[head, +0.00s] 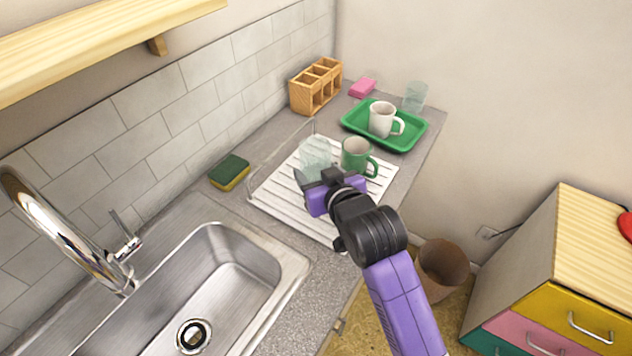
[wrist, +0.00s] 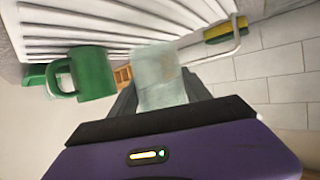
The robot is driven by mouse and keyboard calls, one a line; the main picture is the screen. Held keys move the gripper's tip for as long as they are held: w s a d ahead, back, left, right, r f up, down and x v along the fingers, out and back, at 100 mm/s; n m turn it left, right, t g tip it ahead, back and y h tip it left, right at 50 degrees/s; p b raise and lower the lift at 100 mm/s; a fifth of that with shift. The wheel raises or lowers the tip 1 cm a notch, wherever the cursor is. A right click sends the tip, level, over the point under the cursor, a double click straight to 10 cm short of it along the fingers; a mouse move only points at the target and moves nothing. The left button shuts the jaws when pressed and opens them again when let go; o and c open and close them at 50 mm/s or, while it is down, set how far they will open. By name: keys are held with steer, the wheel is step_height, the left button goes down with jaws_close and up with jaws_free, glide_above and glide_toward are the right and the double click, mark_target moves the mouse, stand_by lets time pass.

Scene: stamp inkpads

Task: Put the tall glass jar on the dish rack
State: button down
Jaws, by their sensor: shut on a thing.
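The tall glass jar (head: 315,152) is clear and pale, and my gripper (head: 318,180) is shut on it. In the head view the jar shows over the back half of the white dish rack (head: 282,199), left of a green mug (head: 357,157) on the rack. In the wrist view the jar (wrist: 159,80) sits between the fingers, with the green mug (wrist: 92,73) to its left and the rack slats (wrist: 90,22) beyond. I cannot tell whether the jar's base touches the rack; its lower part is partly hidden by my gripper.
A green tray (head: 352,128) with a white mug (head: 382,118) lies behind the rack. Another glass (head: 415,96), a pink block (head: 362,88) and a wooden holder (head: 316,86) stand at the back. A sponge (head: 229,172) lies left of the rack, near the sink (head: 215,275). The rack's front slats are clear.

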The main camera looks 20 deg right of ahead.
steer(key=shift+f, duration=1.6)
steer(key=shift+f, duration=0.2)
steer(key=shift+c, duration=2.4)
jaws_free()
steer(key=shift+r, duration=0.25)
steer(key=v, duration=1.2)
steer(key=shift+s+f, duration=0.1)
